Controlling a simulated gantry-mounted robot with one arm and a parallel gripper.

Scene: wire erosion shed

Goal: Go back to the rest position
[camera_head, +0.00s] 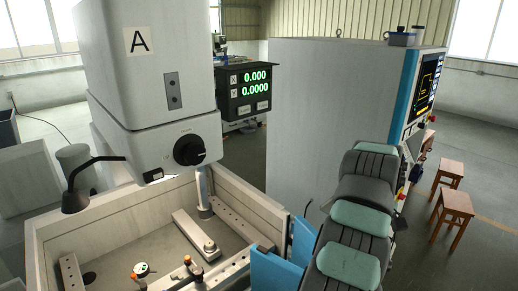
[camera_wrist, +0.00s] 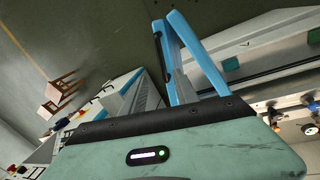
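My gripper (camera_head: 274,240) is at the lower middle of the head view, at the right wall of the machine's work tank. Its two blue fingers stand apart with a gap between them, and I see nothing held. In the wrist view the blue fingers of my gripper (camera_wrist: 167,20) reach away from the green housing, over the floor beside a pale tank wall. My grey and green arm comes in from the bottom right of the head view. No other object is named by the task.
The open work tank (camera_head: 110,208) has clamping rails and several small fittings inside. The machine head (camera_head: 150,70) marked A hangs above it, with a display (camera_head: 245,92) alongside. A large grey cabinet (camera_head: 320,120) stands behind my arm. Two wooden stools (camera_head: 453,210) stand at right.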

